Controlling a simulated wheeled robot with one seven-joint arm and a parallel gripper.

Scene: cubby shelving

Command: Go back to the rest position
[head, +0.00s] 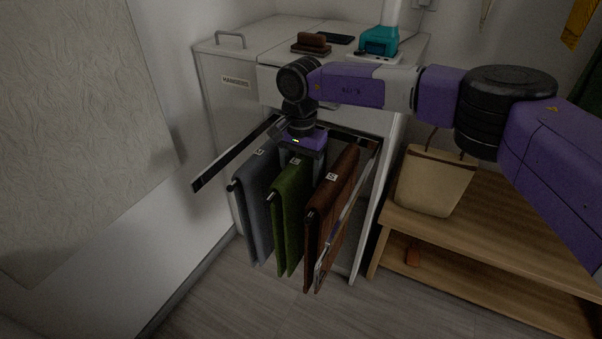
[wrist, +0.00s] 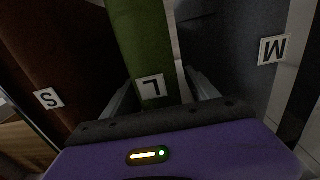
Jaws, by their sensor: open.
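My gripper (head: 304,148) is over the pulled-out hanging rack, pointing down, at the top of the green hanging cloth (head: 289,215). In the wrist view my open gripper (wrist: 160,93) has one finger on each side of the green cloth (wrist: 145,45), by its L label. The fingertips are partly hidden by the gripper body, and I cannot tell whether they touch the cloth. A grey cloth (head: 258,205) with an M label hangs to the left. A brown cloth (head: 330,220) with an S label hangs to the right.
The rack's dark left rail (head: 225,162) and right rail (head: 352,200) flank the cloths. A white cabinet (head: 225,85) stands behind, with a teal device (head: 379,41) and a brown brush (head: 312,43) on top. A wooden bench (head: 490,205) with a beige bag (head: 433,182) is right. Floor in front is clear.

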